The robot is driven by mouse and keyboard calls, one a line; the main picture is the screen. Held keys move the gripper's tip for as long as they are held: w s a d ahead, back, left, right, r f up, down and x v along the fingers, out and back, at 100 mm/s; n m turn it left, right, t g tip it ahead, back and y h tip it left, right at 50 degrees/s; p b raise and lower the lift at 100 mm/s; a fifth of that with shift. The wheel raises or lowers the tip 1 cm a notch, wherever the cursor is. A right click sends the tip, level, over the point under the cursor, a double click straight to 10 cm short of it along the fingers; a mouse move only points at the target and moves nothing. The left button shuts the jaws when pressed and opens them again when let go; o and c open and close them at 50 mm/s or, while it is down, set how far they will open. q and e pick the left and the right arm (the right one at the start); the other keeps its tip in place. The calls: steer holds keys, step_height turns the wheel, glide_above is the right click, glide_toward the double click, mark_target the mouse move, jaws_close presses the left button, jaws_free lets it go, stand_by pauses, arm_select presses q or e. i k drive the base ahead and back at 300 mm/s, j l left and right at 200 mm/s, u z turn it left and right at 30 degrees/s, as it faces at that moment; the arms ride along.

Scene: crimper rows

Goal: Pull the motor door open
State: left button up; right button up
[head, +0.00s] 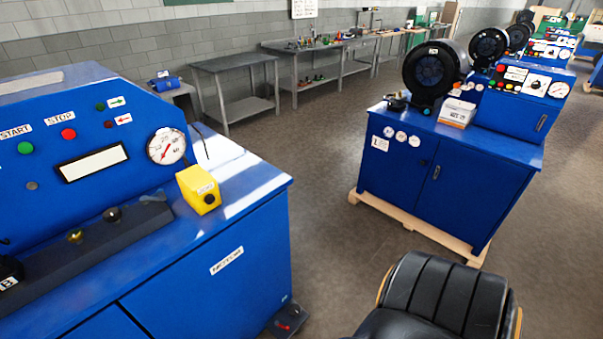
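The motor door (215,285) is the blue front panel with a white MOTOR label on the near blue machine (255,180). It looks closed, flush with the cabinet front. I see no clear handle on it, and its lower part runs out of the picture. A seam separates it from another blue panel (105,325) to its left. Neither of my grippers is in view.
A black ribbed padded seat (445,295) stands at the bottom right. A dark foot pedal (290,320) lies by the machine's corner. A yellow box (199,190) sits on top. Another blue cabinet (450,185) stands on a pallet across clear floor (335,225).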

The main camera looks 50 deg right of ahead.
mark_target(220, 288)
steer(key=z, duration=0.75)
